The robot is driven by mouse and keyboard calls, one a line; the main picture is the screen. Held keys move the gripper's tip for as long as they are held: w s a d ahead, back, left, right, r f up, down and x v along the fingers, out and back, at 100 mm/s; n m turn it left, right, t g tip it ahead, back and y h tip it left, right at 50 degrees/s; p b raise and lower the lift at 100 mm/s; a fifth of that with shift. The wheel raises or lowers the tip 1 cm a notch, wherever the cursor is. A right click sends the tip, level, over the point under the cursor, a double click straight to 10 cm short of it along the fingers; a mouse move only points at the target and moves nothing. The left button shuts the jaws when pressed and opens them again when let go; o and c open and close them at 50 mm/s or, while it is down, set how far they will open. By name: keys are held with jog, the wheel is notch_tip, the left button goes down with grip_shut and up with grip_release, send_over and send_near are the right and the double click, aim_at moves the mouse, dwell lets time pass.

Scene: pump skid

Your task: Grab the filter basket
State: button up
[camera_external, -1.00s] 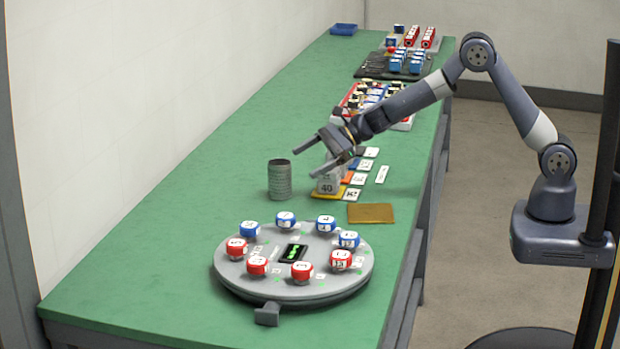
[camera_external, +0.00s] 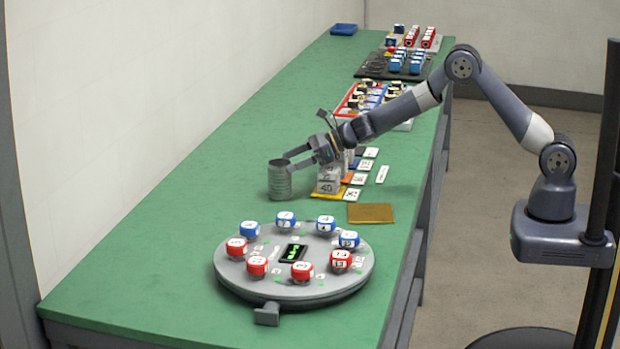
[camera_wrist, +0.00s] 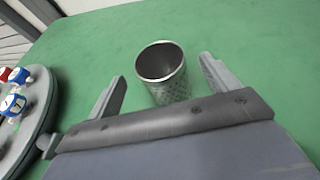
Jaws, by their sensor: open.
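The filter basket (camera_external: 280,183) is a grey, perforated metal cylinder, open at the top, standing upright on the green bench. In the wrist view the filter basket (camera_wrist: 165,75) lies ahead of my gripper, between the lines of its two fingers. My gripper (camera_external: 290,160) is open, with its fingertips close to the basket's upper rim. In the wrist view the fingers of my gripper (camera_wrist: 162,80) are spread wide, one on each side of the basket. I see a gap between the basket and both fingers there. The basket's lower near side is partly hidden by my gripper's body.
A round grey turntable (camera_external: 225,277) with red and blue numbered blocks stands in front. A grey block marked 40 (camera_external: 328,183) and colored cards stand just right of the basket. A brown pad (camera_external: 371,213) lies near the bench edge. The green bench (camera_external: 180,190) is clear to the left.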

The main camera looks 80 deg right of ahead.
aim_at(269, 172)
jog(key=shift+p+x, duration=0.9)
jog(key=shift+x, duration=1.45)
jog(key=shift+s+f, duration=0.1)
jog(key=shift+f, duration=0.1)
jog(key=shift+c, duration=0.2)
jog(key=c, duration=1.1)
